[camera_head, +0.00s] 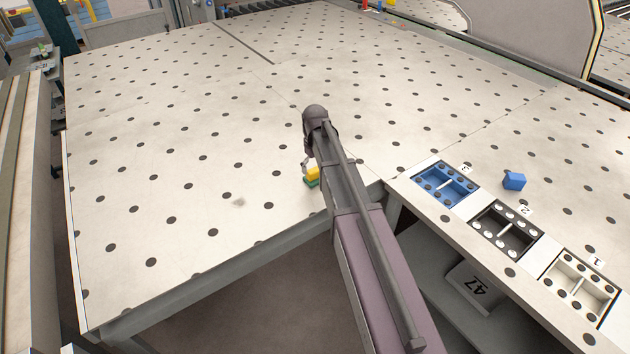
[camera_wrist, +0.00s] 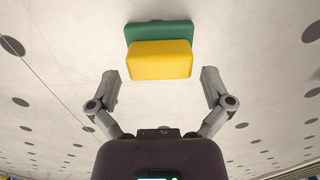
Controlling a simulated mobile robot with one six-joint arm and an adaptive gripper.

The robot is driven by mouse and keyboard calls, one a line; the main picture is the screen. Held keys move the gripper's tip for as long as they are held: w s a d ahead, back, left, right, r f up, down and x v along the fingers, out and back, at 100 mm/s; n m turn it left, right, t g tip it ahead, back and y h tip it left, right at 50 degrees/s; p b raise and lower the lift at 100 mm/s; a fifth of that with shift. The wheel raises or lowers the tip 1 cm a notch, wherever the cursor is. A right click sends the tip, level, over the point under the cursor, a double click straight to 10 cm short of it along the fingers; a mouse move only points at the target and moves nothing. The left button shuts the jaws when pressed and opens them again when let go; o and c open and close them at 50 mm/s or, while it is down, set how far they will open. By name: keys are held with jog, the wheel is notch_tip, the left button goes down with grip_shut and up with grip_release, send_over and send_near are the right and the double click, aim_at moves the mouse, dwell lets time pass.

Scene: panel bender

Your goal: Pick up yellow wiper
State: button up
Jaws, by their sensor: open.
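The yellow wiper (camera_wrist: 160,61) is a small block with a yellow part and a green part, lying on the white perforated table. In the wrist view it sits just beyond and between the fingertips of my gripper (camera_wrist: 162,88). The fingers are spread wide, one on each side, with gaps to the block. In the head view the wiper (camera_head: 312,174) shows at the left side of my arm, partly hidden by it. My gripper's fingers are mostly hidden there behind the arm.
A blue block (camera_head: 514,181) lies on the table at the right. A blue tray (camera_head: 421,186), a black tray (camera_head: 483,223) and a white tray (camera_head: 551,283) line the right front edge, numbered 3, 2, 1. The table's left part is clear.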

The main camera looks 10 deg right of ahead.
jog(key=shift+f+b, duration=0.5)
jog(key=shift+f, duration=0.35)
jog(key=shift+c, duration=0.2)
jog(key=c, duration=1)
jog(key=shift+o, duration=0.2)
jog(key=shift+r, duration=0.2)
notch_tip(320, 180, up, 4)
jog(key=p, duration=0.3)
jog(key=shift+f+p, duration=0.25)
jog(key=shift+p, duration=0.15)
jog(key=s+r+p, duration=0.1)
jog(key=s, duration=1.5)
jog(key=shift+r, duration=0.1)
